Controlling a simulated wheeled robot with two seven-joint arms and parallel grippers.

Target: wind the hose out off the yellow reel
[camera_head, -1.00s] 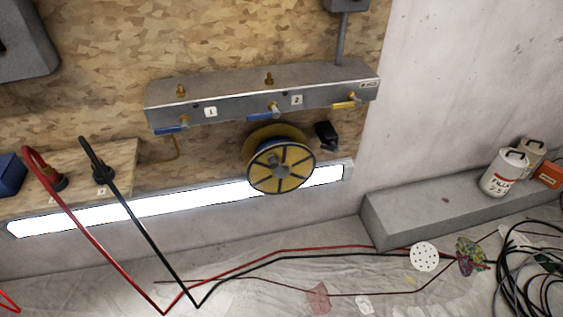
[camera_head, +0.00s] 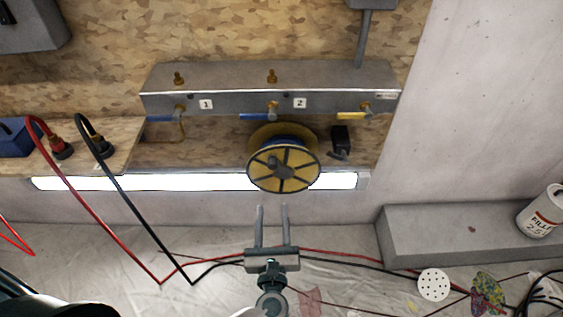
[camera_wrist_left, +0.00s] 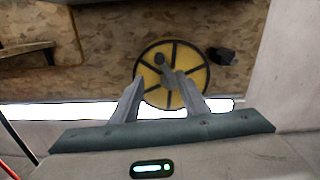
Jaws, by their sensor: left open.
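The yellow reel (camera_head: 284,170) is mounted on the wood-chip wall below the grey manifold, its spoked yellow face toward me. A dark crank knob (camera_head: 272,161) stands out on its face. A bit of blue hose (camera_head: 287,143) shows between its flanges. My left gripper (camera_head: 272,207) is open and empty, its two fingers pointing up toward the reel from just below it in the head view. In the left wrist view the fingers (camera_wrist_left: 166,85) overlap the reel (camera_wrist_left: 158,97), with the knob (camera_wrist_left: 160,59) just beyond the tips. My right gripper is not in view.
The grey manifold (camera_head: 270,88) has several valves above the reel. A black box (camera_head: 341,139) sits right of the reel. Red (camera_head: 87,218) and black cables cross the sheeted floor (camera_head: 350,284). A grey ledge (camera_head: 440,232) with a filler can (camera_head: 540,212) is at right.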

